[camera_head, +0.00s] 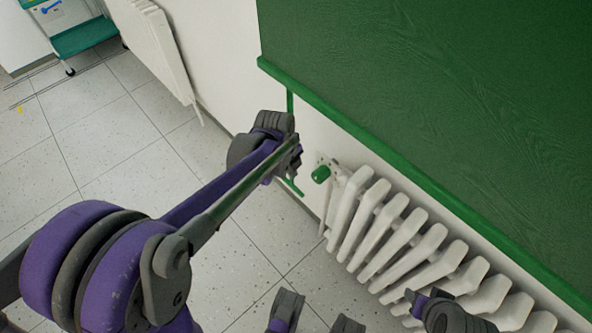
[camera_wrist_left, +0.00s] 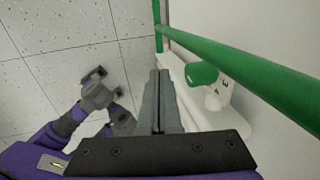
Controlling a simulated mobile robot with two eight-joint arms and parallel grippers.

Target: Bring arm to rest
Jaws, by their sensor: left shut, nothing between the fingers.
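My left arm comes in from the left in the head view and reaches to the middle, in front of the white wall. Its gripper (camera_head: 287,158) is near the green valve knob of the radiator, and its fingertips are hard to make out there. In the left wrist view the two fingers (camera_wrist_left: 160,75) are pressed together with nothing between them. Grey and purple parts of my other arm (camera_head: 440,312) show at the bottom of the head view. Grey and purple parts of mine also show at the left of the left wrist view; finger opening is unclear.
A white radiator (camera_head: 385,235) with a green knob (camera_head: 320,174) stands along the wall. A large green board (camera_head: 430,110) with a green rim is above it. A green rail (camera_wrist_left: 250,75) passes close to the left gripper. A teal cart (camera_head: 85,38) stands far left. Tiled floor is open.

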